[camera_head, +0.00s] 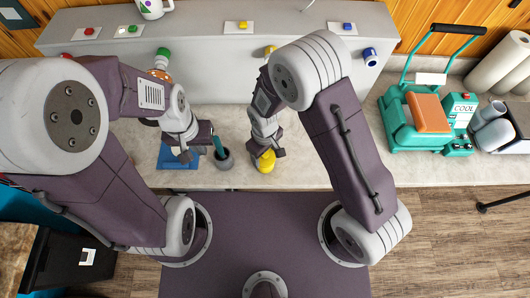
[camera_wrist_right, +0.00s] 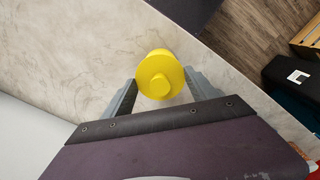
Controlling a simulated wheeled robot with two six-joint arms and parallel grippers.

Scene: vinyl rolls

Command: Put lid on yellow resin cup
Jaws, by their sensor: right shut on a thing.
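In the head view the yellow piece (camera_head: 265,162) is low over the near part of the counter, under my right gripper (camera_head: 266,148). I cannot tell whether it is a lid alone or a lid on a cup. My right gripper is shut on it. My left gripper (camera_head: 196,150) is over a blue mat (camera_head: 180,164); its finger gap is unclear. Another small yellow item (camera_head: 270,50) stands at the shelf, partly hidden by my right arm.
A grey cup with a teal handle or tool (camera_head: 223,157) stands between the grippers. A grey shelf (camera_head: 200,75) at the back carries small red, green, yellow and blue pieces and a mug (camera_head: 153,8). A teal machine (camera_head: 430,120) stands at the right. Counter between right arm and machine looks clear.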

